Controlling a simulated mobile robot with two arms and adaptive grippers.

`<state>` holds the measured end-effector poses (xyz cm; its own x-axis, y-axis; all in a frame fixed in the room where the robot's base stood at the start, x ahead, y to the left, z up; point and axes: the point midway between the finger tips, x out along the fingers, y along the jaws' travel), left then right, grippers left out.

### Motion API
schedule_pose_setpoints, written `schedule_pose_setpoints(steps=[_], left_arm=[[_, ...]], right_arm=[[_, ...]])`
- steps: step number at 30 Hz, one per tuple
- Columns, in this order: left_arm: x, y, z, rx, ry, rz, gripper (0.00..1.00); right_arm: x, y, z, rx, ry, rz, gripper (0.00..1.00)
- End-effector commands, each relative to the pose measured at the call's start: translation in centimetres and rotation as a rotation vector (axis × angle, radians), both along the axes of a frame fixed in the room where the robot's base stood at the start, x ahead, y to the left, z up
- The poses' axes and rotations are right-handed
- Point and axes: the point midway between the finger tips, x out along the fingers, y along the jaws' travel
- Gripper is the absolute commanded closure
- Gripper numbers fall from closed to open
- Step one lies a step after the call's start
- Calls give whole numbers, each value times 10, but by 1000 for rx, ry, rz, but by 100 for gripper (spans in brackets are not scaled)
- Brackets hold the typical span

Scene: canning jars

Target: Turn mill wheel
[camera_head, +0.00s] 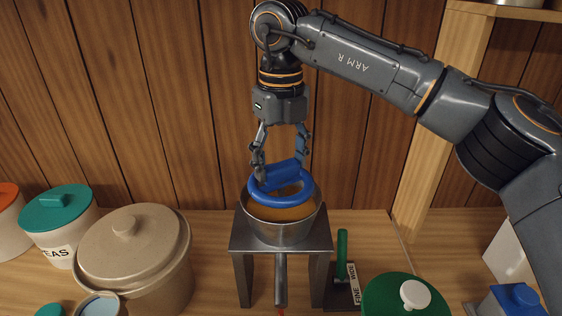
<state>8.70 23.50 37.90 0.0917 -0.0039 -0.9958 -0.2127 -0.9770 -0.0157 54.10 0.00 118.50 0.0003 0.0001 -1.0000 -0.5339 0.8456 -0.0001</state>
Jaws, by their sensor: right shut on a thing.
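The mill stands on a grey metal stand (327,238) near the middle of the counter. Its metal bowl (285,232) has brown contents inside. A blue ring-shaped wheel (301,197) lies over the bowl's opening, with a blue raised bar across its back part. My right gripper (280,176) points down from above and is shut on the blue wheel, at the raised bar. A grey spout or shaft (281,278) hangs below the bowl at the front. My left gripper is not in the view.
On the left stand a large beige lidded pot (135,255) and a teal-lidded jar (58,216). On the right are a green lever (342,252) with a label plate, a green lid (402,297) with a white knob, and a blue item (515,301). A wooden plank wall closes the back.

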Motion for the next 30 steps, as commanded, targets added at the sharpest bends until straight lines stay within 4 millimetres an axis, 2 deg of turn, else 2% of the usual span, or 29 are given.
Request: schedule_pose_setpoints(steps=[18, 19, 21, 22, 30], left_arm=[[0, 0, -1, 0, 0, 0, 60], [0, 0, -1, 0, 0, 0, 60], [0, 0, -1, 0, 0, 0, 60], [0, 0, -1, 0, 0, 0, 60], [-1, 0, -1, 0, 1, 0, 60]], right_arm=[[0, 0, -1, -1, 1, -40, 66], [0, 0, -1, -1, 1, -40, 28], [0, 0, -1, -1, 1, -40, 14], [0, 0, -1, -1, 1, -39, 11], [0, 0, 0, -1, 1, -39, 11]])
